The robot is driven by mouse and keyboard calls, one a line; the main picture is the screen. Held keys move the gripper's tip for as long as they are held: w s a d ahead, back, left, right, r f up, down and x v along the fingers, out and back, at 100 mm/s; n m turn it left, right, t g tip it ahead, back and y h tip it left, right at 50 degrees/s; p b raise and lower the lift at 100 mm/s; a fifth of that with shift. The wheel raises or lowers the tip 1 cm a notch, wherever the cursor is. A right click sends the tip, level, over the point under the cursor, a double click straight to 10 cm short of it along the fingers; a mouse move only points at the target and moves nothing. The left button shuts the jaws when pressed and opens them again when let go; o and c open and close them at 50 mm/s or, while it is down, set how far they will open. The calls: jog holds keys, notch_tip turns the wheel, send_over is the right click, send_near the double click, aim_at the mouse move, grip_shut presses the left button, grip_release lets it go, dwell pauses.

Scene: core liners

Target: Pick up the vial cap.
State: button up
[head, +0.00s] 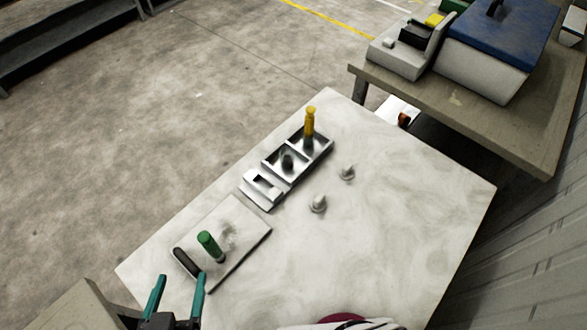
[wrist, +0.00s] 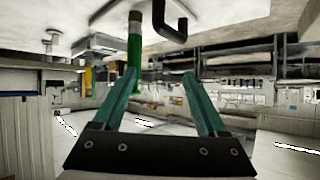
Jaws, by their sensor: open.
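My gripper (head: 181,278) is open and empty at the table's near-left corner, beside a pale board (head: 238,232). Its two teal fingers show apart in the wrist view (wrist: 162,78). A green cylinder (head: 209,245) stands on the board, just beyond the fingertips; it also shows in the wrist view (wrist: 134,48), near the left finger. Two small pale knobbed pieces, one nearer (head: 318,204) and one farther (head: 347,172), stand on the table to the right. I cannot tell which piece is the vial cap.
A black handle-like bar (head: 187,262) is on the board left of the green cylinder. A compartmented metal tray (head: 273,163) holds an upright yellow piece (head: 310,122) and a dark piece (head: 287,161). The white table (head: 400,225) is clear at right. A side bench (head: 480,118) stands beyond.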

jog(key=w+a+n+g+y, duration=0.2)
jog(key=w+a+g+y, duration=0.15)
jog(key=w+a, duration=0.5)
jog(key=w+d+n+g, duration=0.2)
jog(key=w+d+g, duration=0.1)
jog(key=w, duration=0.5)
notch_tip(320, 180, up, 6)
jog(key=f+n+g+h, duration=0.1)
jog(key=n+g+h, duration=0.3)
jog(key=n+g, duration=0.1)
send_over(320, 197)
notch_tip(320, 197, down, 14)
jog(key=shift+s+f, duration=0.1)
jog(key=shift+f, duration=0.5)
grip_shut()
